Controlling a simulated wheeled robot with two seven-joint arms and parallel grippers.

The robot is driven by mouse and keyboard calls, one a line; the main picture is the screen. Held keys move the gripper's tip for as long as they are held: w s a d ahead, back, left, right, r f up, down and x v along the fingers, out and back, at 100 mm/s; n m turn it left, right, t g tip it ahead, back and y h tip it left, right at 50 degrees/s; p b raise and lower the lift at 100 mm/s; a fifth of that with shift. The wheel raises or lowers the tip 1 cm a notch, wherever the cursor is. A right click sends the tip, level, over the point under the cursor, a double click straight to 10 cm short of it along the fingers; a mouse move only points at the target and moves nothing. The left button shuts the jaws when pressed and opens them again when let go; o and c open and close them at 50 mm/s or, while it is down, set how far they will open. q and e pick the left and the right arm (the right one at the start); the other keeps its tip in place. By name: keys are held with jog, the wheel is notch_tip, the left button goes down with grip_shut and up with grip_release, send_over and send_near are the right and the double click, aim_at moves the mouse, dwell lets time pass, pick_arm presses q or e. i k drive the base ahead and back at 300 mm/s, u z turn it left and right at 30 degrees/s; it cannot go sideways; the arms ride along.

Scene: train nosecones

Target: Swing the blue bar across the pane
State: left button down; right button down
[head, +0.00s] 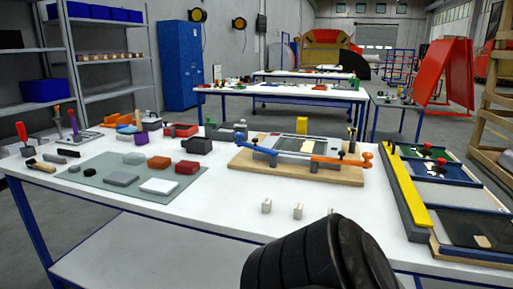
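The blue bar (262,150) sits at the left end of a fixture on a wooden board (247,165). It points along the fixture's left front side, next to the light frame and not across its middle. The pane (305,144) looks like a dark, flat panel inside the light frame, with small pale patches on it. An orange bar (340,162) lies at the fixture's front right, with an orange upright handle beside it. Neither of my grippers can be made out. A dark, rounded part of my own body fills the bottom centre, in front of the table edge.
Several small pale blocks (298,211) stand on the white table in front of the fixture. A grey mat (110,181) with blocks lies left. A yellow bar (407,190) and framed panels (446,193) are at right. A yellow block (302,125) stands behind the fixture.

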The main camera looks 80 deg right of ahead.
aim_at(268, 152)
jog(key=z, duration=2.4)
